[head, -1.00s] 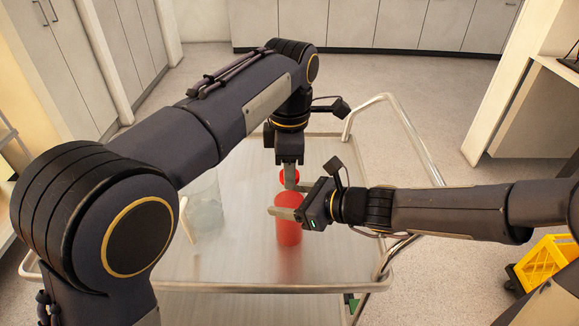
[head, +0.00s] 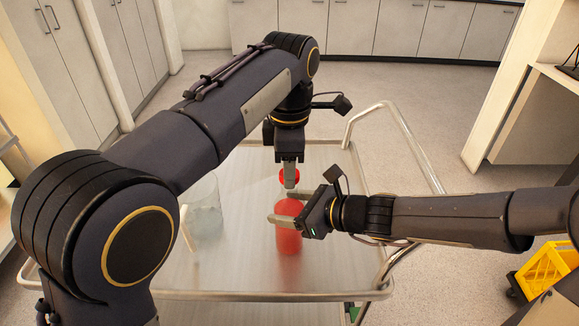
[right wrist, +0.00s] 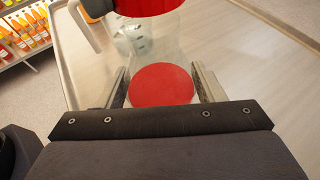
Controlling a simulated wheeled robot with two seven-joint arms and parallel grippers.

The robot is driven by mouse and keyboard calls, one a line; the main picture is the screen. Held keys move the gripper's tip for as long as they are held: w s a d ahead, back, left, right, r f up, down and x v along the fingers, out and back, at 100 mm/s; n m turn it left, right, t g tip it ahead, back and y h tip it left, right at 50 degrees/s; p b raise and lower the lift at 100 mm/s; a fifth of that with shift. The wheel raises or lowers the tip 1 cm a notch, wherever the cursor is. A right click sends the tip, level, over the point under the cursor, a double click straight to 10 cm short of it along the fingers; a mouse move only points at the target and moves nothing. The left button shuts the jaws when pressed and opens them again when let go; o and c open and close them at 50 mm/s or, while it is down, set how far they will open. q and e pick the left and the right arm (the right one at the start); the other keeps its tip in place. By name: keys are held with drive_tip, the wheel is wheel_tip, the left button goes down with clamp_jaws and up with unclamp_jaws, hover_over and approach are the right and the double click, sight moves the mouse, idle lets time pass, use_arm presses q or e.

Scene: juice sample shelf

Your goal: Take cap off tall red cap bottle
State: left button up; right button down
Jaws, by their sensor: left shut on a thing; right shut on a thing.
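The tall bottle (head: 289,240) stands upright on the tray, with red contents low down and a clear upper part. My right gripper (head: 283,207) is shut around it from the right. In the right wrist view the red contents (right wrist: 161,84) show between the two fingers, inside the clear wall. My left gripper (head: 289,181) points down above the bottle and is shut on the red cap (head: 296,177), which its fingers partly cover. The red cap (right wrist: 148,6) also shows at the top edge of the right wrist view. I cannot tell whether the cap still touches the bottle's neck.
A clear container (head: 205,215) stands on the metal tray (head: 225,270), left of the bottle. The tray has a raised rim and a bent handle (head: 345,145) at its right. Orange bottles fill a shelf (right wrist: 25,35) in the right wrist view. A yellow crate (head: 549,262) is at lower right.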

use_arm(q)
drive_tip(key=shift+r, duration=1.95)
use_arm(e)
drive_tip(key=shift+c, duration=1.3)
unclamp_jaws()
